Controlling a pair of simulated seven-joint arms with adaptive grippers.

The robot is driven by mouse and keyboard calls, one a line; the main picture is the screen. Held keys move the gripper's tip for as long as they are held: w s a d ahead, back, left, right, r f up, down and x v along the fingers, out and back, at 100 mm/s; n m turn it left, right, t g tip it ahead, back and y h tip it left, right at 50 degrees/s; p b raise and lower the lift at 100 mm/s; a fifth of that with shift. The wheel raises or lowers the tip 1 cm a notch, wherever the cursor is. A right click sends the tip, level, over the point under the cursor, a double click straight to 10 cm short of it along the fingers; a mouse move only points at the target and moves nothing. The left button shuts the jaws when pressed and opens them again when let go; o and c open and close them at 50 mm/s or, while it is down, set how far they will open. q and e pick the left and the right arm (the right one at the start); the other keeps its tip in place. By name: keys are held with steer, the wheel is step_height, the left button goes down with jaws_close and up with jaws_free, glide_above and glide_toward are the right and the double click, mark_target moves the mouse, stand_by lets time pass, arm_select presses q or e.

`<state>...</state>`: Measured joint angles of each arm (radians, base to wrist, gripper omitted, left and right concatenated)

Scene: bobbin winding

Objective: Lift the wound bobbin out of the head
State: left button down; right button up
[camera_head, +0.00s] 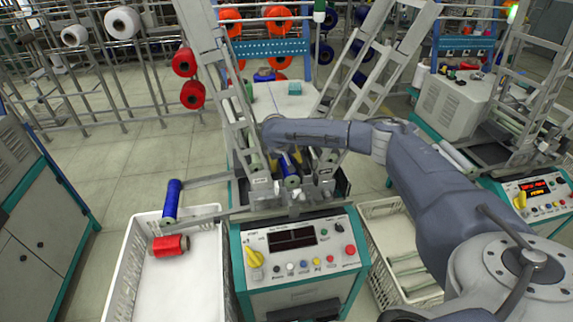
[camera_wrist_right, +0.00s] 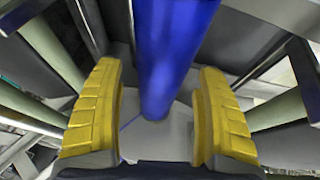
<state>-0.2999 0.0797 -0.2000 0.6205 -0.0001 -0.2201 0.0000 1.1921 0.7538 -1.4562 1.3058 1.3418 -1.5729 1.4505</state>
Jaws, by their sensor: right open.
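The wound blue bobbin (camera_head: 289,169) sits in the winding head of the middle machine. In the right wrist view the blue bobbin (camera_wrist_right: 168,50) runs down between my two yellow fingers. My right gripper (camera_head: 286,158) reaches over the head from the right, with its fingers around the bobbin. In the wrist view the right gripper (camera_wrist_right: 159,82) is open, with a gap on each side of the bobbin. The grip area is partly hidden by my arm in the head view. My left gripper is not in view.
A second blue bobbin (camera_head: 171,201) stands near the left crate (camera_head: 127,262), and a red bobbin (camera_head: 168,245) lies at that crate. The control panel (camera_head: 301,246) is in front of the head. A right crate (camera_head: 374,262) holds green tubes. Metal frame arms (camera_head: 232,108) rise beside the head.

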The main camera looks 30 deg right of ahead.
steer(key=shift+x, duration=0.9)
steer(key=shift+c, duration=0.2)
steer(key=c, duration=1.4)
steer(key=shift+s+r, duration=0.25)
steer(key=shift+c, duration=0.2)
steer(key=shift+a, duration=0.1)
step_height(320, 180, up, 17)
stand_by(1.6)
